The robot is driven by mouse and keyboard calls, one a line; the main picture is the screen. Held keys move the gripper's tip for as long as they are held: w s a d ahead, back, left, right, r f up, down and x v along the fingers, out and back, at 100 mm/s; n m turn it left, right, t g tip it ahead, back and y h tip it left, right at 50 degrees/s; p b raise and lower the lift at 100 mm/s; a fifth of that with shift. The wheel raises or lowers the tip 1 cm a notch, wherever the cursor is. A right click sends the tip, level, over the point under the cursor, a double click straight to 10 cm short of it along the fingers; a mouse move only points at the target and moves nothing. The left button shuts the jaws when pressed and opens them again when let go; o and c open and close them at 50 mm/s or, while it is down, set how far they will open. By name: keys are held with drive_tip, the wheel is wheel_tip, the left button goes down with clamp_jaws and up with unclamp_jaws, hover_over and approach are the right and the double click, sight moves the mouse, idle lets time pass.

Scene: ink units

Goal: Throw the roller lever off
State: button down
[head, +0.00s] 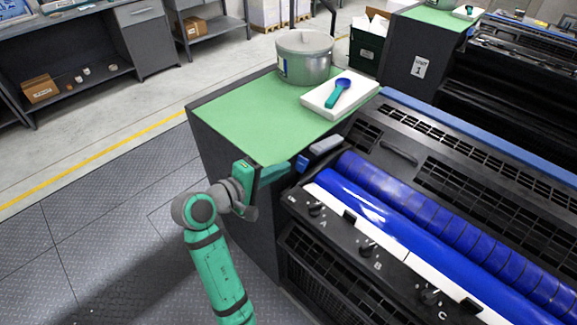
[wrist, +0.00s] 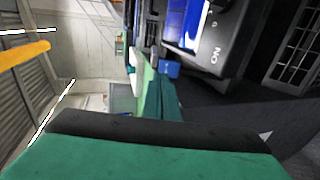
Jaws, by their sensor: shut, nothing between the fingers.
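A short lever (head: 325,145) with a grey-blue grip stands at the near left corner of the press, beside the blue rollers. A small blue block (head: 302,163) sits just below and left of it; I cannot tell whether it is part of the lever. My gripper (head: 284,171) is shut and empty, its green fingers pointing right, close to the blue block. In the wrist view my fingers (wrist: 157,95) reach toward a blue piece (wrist: 170,69) beside a black panel with the letters ON. I cannot tell whether they touch.
Knobs A (head: 316,210), B (head: 367,248) and C (head: 430,295) line the black front rail. The green-topped cabinet (head: 235,118) carries a metal pot (head: 304,58) and a white slab (head: 326,106) with a teal-and-blue tool. Open floor lies left.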

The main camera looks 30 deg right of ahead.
drive_tip(key=v, duration=0.8)
drive_tip(key=shift+r, duration=0.4)
drive_tip(key=shift+f, duration=0.1)
